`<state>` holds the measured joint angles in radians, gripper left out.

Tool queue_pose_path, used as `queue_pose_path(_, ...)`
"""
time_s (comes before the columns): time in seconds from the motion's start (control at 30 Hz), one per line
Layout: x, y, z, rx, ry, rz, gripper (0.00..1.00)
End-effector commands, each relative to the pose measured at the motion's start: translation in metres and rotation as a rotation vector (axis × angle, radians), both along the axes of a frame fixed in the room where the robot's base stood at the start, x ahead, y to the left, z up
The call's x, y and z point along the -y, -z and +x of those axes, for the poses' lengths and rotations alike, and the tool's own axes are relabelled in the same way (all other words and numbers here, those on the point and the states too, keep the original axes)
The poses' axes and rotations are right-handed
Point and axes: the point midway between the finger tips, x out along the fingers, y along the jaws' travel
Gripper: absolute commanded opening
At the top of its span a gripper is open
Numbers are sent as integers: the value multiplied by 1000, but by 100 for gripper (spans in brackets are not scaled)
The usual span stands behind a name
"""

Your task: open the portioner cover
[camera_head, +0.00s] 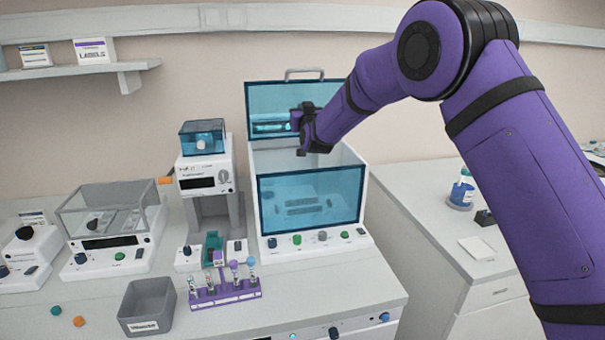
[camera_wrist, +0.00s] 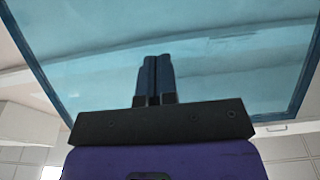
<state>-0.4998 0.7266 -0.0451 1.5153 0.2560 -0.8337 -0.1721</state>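A large white box (camera_head: 355,190) with a blue-tinted clear front stands at the back middle of the bench. Its blue-tinted cover (camera_head: 265,98) stands raised at the rear, with a grey handle (camera_head: 304,74) along its top edge. No readable label tells me whether this is the portioner. My gripper (camera_head: 300,132) is over the box's open top, in front of the raised cover, and hides part of it. In the wrist view the gripper's two fingers (camera_wrist: 155,78) are together with nothing seen between them, and the tinted cover (camera_wrist: 80,65) fills the space beyond. Contact cannot be told.
A white device (camera_head: 207,172) with a small blue-covered top stands left of the box. A purple tube rack (camera_head: 226,296) and a grey bin (camera_head: 146,305) are in front. A clear-lidded device (camera_head: 110,215) is farther left. A side counter (camera_head: 420,215) is at right.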

Motion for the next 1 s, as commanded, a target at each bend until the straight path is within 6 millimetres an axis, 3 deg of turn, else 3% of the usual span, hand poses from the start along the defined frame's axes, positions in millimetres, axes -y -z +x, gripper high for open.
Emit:
queue_pose_path(0.27,0,0,2,1,0,0,0)
queue_pose_path(1.0,-14,1,49,0,0,0,0)
